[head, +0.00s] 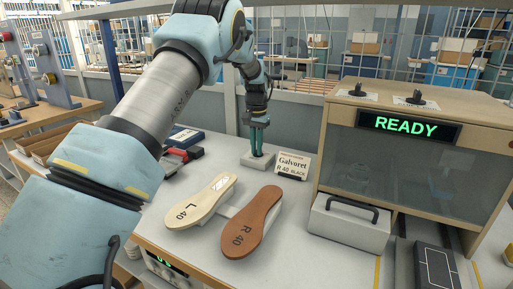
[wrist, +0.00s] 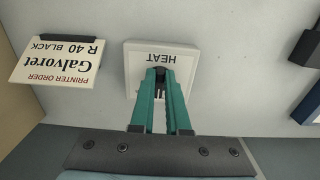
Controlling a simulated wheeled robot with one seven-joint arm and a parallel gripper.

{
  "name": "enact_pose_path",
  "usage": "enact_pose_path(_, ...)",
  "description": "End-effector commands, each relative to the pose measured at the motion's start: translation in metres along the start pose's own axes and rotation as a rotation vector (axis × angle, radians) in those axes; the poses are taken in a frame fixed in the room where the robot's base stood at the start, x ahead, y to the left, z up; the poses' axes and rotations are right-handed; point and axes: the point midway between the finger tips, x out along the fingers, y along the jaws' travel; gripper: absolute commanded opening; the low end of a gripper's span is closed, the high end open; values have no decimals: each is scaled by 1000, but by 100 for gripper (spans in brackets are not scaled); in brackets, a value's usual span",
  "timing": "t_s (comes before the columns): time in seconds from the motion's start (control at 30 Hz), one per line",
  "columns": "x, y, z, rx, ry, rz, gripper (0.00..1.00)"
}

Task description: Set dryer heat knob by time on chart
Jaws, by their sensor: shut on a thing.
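My gripper (head: 259,150), with green fingers, points down at a small pale block (head: 247,160) on the table. In the wrist view the block carries the printed word HEAT (wrist: 161,57). My gripper (wrist: 160,76) is shut on a dark knob (wrist: 160,72) on this block; the fingers hide most of it, so its setting cannot be read. A wooden cabinet (head: 487,112) with a dark glass front stands at the right. Its display (head: 407,127) reads READY in green. I cannot make out a time chart.
A card (head: 292,165) reading Galvoret R 40 BLACK stands just right of the block. A cream sole marked L 40 (head: 203,199) and a brown sole marked R 40 (head: 253,222) lie in front. A grey box with a handle (head: 348,225) stands before the cabinet.

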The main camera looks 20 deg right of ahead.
Motion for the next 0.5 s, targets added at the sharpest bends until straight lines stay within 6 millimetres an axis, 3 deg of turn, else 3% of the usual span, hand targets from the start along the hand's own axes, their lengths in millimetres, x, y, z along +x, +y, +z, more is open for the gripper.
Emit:
enact_pose_path(0.13, 0, 0, 0, 1, 1, 0, 0)
enact_pose_path(0.17, 0, 0, 0, 1, 1, 0, 15)
enact_pose_path(0.2, 0, 0, 0, 1, 1, 0, 19)
enact_pose_path(0.4, 0, 0, 0, 1, 1, 0, 42)
enact_pose_path(0.5, 0, 0, 0, 1, 1, 0, 44)
